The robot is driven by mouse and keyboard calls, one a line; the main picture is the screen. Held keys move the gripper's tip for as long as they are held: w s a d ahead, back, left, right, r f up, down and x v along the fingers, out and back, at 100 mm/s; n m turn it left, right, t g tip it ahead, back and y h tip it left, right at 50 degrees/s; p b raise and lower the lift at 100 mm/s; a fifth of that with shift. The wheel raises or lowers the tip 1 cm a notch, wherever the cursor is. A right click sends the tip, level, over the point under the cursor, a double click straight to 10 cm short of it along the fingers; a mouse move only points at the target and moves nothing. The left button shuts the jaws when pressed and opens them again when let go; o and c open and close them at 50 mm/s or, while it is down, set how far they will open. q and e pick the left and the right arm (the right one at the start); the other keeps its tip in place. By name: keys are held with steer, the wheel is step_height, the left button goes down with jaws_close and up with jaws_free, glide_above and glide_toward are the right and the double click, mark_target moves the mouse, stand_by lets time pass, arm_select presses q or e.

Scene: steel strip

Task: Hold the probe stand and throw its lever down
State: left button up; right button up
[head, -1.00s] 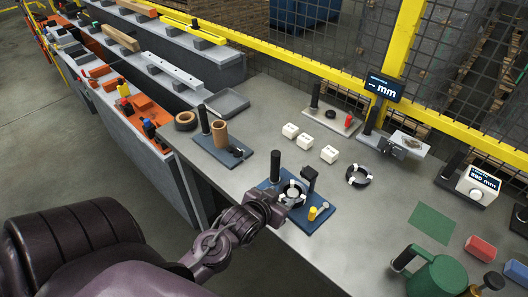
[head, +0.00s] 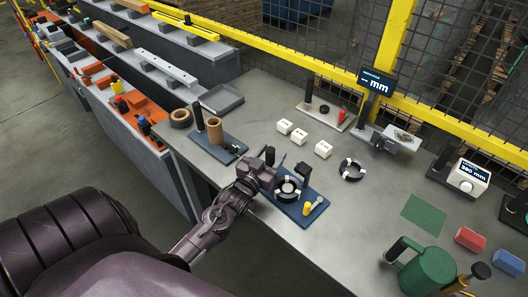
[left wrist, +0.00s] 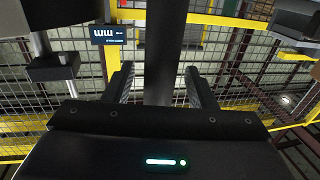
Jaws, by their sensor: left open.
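The stand at my left gripper has a blue base (head: 310,216), a ring with black and white parts (head: 288,189), a black block or lever (head: 303,171) and a small yellow peg (head: 307,208). Its black upright post (head: 270,155) is partly hidden by my gripper. My left gripper (head: 266,172) is at this post, jaws open. In the left wrist view, the black post (left wrist: 163,55) stands between the two open fingers (left wrist: 160,88), with gaps on both sides. My right gripper is out of view.
Behind left stands another blue base (head: 224,153) with a post and brown cylinder (head: 215,132). White blocks (head: 300,137), a loose black-and-white ring (head: 352,170) and a green jug (head: 428,271) are on the grey table. Bare tabletop lies right of the stand.

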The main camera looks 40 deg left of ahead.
arm_select(q)
steer(key=shift+w, duration=0.6)
jaws_close()
steer(key=shift+f, duration=0.1)
stand_by(1.1)
